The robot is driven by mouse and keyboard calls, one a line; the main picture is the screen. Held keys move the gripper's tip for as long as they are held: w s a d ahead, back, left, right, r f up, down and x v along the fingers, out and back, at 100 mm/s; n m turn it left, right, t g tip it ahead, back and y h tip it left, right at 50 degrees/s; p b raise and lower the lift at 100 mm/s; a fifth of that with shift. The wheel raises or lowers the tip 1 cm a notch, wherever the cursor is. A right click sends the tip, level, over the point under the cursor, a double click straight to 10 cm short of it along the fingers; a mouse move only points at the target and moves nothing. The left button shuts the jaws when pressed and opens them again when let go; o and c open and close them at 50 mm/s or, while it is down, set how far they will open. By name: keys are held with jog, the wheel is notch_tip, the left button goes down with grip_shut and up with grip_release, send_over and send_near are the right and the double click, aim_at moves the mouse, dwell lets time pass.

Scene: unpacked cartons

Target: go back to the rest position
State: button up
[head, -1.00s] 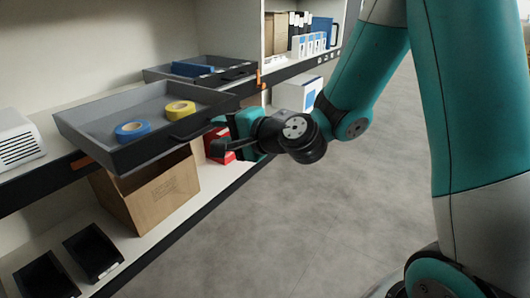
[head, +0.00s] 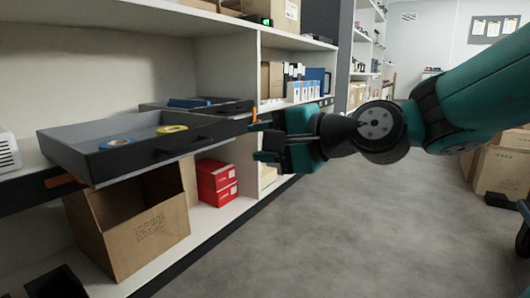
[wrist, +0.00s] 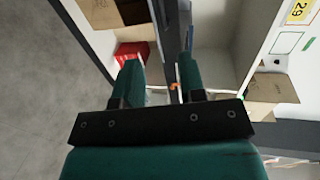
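My gripper (head: 262,141) is in the middle of the head view, to the right of the grey drawer's handle and in front of the shelf. In the wrist view my gripper (wrist: 158,78) shows two teal fingers apart, with nothing between them but the shelf behind. My arm reaches in from the right and is held nearly level.
A grey drawer (head: 70,150) juts out from the shelf, holding a blue tape roll (head: 115,143) and a yellow tape roll (head: 172,129). Below stand an open carton (head: 140,235) and red boxes (head: 216,182).

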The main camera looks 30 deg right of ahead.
jog(key=shift+s+r, duration=0.1)
dwell(0.5)
jog(key=s+a+r+n+g+h+p, duration=0.1)
jog(key=s+a+r+n+g+p, duration=0.3)
jog(key=s+r+n+g+p, duration=0.8)
jog(key=s+a+r+n+g+h+p, duration=0.25)
jog(key=s+a+n+p, duration=0.4)
jog(key=p, duration=1.05)
notch_tip(320, 180, up, 36)
jog(key=w+d+n+p, duration=0.1)
jog(key=w+d+p, duration=0.1)
jog(key=p, duration=3.4)
jog(key=shift+r+t+y, duration=0.25)
jog(key=shift+t+y, duration=0.1)
